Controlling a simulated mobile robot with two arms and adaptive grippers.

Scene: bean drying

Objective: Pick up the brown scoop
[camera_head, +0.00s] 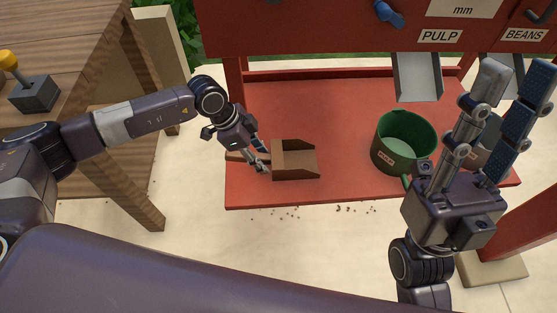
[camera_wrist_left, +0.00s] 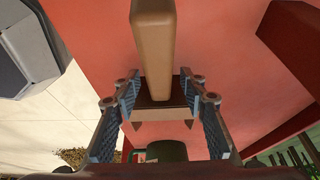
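The brown scoop (camera_head: 296,160) lies on the red shelf (camera_head: 330,105) with its handle toward the left. In the left wrist view the scoop's handle (camera_wrist_left: 154,45) runs down from the top edge to the darker scoop body (camera_wrist_left: 160,112). My left gripper (camera_head: 263,158) is at the handle, close to the scoop body. In the left wrist view my left gripper (camera_wrist_left: 158,90) is open, with a finger on each side of the handle and gaps showing. My right gripper (camera_head: 518,75) is open and empty, pointing up at the right.
A green pot (camera_head: 378,150) stands on the shelf to the right of the scoop. Another container behind my right gripper is mostly hidden. A metal chute (camera_head: 417,78) hangs under the PULP sign. A wooden table (camera_head: 70,55) is at the left. Beans lie scattered on the floor.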

